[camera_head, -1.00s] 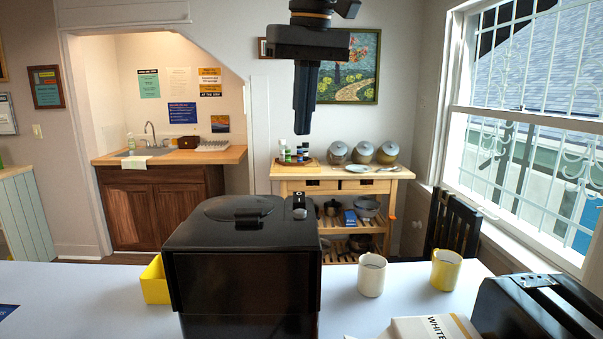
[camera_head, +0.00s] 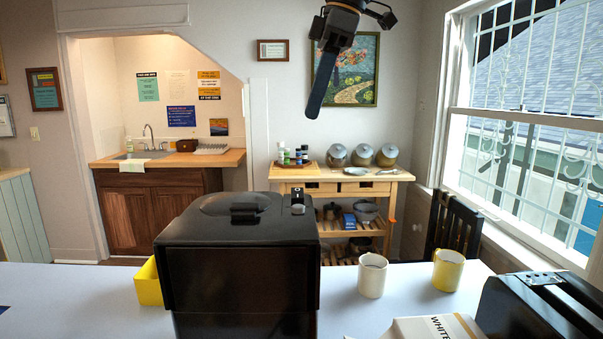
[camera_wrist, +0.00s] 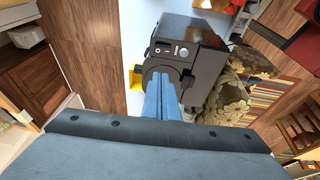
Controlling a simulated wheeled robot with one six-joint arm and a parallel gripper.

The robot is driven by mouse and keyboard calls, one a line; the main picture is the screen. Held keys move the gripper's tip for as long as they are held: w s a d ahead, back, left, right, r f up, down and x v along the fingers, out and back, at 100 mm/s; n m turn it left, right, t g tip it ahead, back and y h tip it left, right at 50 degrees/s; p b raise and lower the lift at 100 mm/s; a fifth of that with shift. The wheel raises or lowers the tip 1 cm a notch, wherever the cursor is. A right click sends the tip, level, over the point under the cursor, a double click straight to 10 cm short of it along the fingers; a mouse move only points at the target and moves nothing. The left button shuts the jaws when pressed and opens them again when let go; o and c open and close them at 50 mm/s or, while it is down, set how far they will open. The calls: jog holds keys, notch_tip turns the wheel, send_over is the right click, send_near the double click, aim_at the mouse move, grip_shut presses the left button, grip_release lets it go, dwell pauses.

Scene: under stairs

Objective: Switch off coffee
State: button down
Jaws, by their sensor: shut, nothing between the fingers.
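The black coffee machine (camera_head: 240,270) stands on the white table with its back or side toward the head camera. A small black-and-silver part (camera_head: 298,200) sits on its top right far edge. In the wrist view the machine (camera_wrist: 205,62) shows a panel with a round silver button (camera_wrist: 181,53) and small controls beside it. My gripper (camera_head: 313,113) is shut and empty, tilted, in the air above and beyond the machine. In the wrist view its blue-grey fingers (camera_wrist: 160,82) overlap the machine's front below the panel; I cannot tell whether they touch it.
A yellow box (camera_head: 149,284) is left of the machine. A white mug (camera_head: 372,276) and a yellow mug (camera_head: 447,270) stand to the right, with a white package (camera_head: 435,328) and a black appliance (camera_head: 535,308) nearer. The table (camera_head: 70,300) is mostly clear at left.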

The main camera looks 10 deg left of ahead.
jog(key=shift+f, duration=0.1)
jog(key=p, duration=0.3)
send_over(295, 189)
jog(key=s+d, duration=0.1)
notch_tip(295, 189, down, 12)
jog(key=shift+d+r, duration=0.1)
jog(key=shift+r, duration=0.1)
jog(key=shift+w+f+p, duration=0.2)
jog(key=shift+f+p, duration=0.1)
jog(key=shift+f, duration=0.55)
jog(key=shift+w+f+b, duration=0.4)
jog(key=shift+f, duration=0.15)
jog(key=shift+r, duration=0.1)
jog(key=shift+s, duration=0.1)
